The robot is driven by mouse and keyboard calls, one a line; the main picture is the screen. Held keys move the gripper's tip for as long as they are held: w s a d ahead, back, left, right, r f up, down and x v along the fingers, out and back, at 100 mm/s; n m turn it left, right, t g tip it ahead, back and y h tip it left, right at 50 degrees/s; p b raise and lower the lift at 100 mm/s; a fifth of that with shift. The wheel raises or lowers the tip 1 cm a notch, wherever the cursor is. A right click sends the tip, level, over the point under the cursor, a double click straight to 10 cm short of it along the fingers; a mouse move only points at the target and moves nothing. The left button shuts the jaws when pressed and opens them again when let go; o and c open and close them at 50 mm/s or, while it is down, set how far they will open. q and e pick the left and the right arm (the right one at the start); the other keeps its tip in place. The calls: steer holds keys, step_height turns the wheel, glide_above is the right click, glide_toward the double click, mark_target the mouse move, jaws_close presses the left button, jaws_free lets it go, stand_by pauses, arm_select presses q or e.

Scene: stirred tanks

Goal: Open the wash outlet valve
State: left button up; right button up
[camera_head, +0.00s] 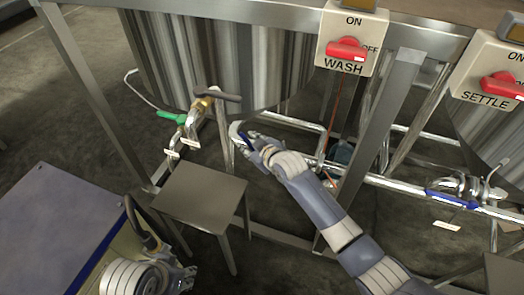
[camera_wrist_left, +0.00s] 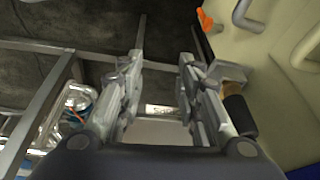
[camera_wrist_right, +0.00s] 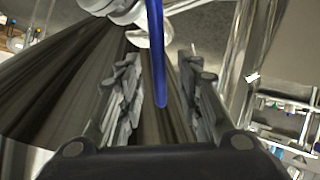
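The wash outlet valve shows a long blue lever (camera_wrist_right: 156,50) in the right wrist view, reaching down from a pale pipe fitting (camera_wrist_right: 155,25). In the head view a bit of blue lever (camera_head: 246,142) shows by my right gripper (camera_head: 250,142), beneath the large metal tank (camera_head: 235,60) by the WASH box (camera_head: 354,38). My right gripper is open; in the right wrist view its fingers (camera_wrist_right: 158,95) stand either side of the lever with gaps. Its fingertips are mostly hidden in the head view. My left gripper (camera_wrist_left: 161,80) is open and empty.
A small square stool (camera_head: 200,197) stands left of my right arm. A green-handled valve (camera_head: 172,116) and a brown-handled valve (camera_head: 215,95) are left of the blue lever. Metal frame legs (camera_head: 382,125) and pipes stand to the right. Another blue-handled valve (camera_head: 452,198) lies further right, below the SETTLE box (camera_head: 490,78).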

steer(key=v, duration=0.9)
steer(key=shift+s+d, duration=0.15)
steer(key=shift+s, duration=0.05)
steer(key=shift+c, duration=0.4)
